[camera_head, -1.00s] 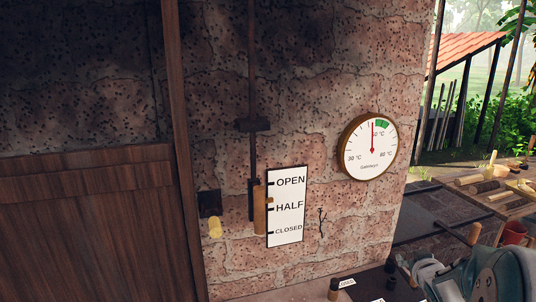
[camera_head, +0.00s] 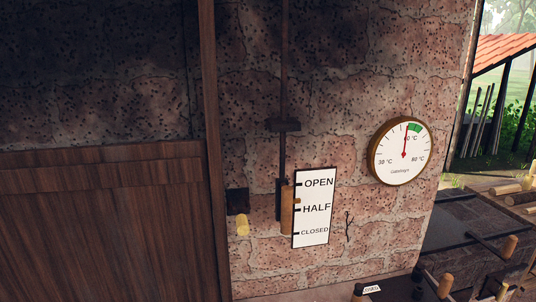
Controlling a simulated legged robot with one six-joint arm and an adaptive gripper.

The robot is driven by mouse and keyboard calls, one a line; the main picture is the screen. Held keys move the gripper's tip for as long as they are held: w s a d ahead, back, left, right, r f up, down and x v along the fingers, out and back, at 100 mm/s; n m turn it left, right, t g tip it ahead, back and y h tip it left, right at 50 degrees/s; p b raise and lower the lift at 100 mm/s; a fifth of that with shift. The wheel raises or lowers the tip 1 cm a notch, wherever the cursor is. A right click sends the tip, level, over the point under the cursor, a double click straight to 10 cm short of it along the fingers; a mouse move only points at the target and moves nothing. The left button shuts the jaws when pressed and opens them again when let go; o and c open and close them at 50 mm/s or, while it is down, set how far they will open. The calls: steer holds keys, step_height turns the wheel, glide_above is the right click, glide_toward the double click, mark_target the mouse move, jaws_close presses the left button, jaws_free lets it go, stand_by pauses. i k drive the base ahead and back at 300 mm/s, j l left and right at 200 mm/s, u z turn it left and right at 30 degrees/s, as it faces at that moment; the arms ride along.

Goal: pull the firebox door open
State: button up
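I cannot make out a thing that is surely the firebox door. A large brown wooden panel (camera_head: 100,225) with a dark post (camera_head: 209,120) on its right side fills the lower left. To the right of the post, a small black block (camera_head: 237,201) on the stone wall has a pale yellow knob (camera_head: 242,225) below it. My gripper is not in view.
A stone wall (camera_head: 345,75) bears a vertical rod with a wooden handle (camera_head: 287,208), an OPEN/HALF/CLOSED sign (camera_head: 313,235) and a round thermometer (camera_head: 400,165). At lower right are a dark slab (camera_head: 455,215) with a wooden-handled crank (camera_head: 509,246) and several small wooden-handled things.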

mark_target(443, 228)
steer(key=k+l, duration=0.15)
steer(key=l, duration=0.15)
steer(key=k+l, duration=0.1)
steer(key=l, duration=0.25)
steer(key=k+l+z, duration=0.1)
steer(key=l, duration=0.2)
steer(key=k+l, duration=0.15)
steer(key=l, duration=0.2)
steer(key=k+l, duration=0.1)
steer(key=l, duration=0.25)
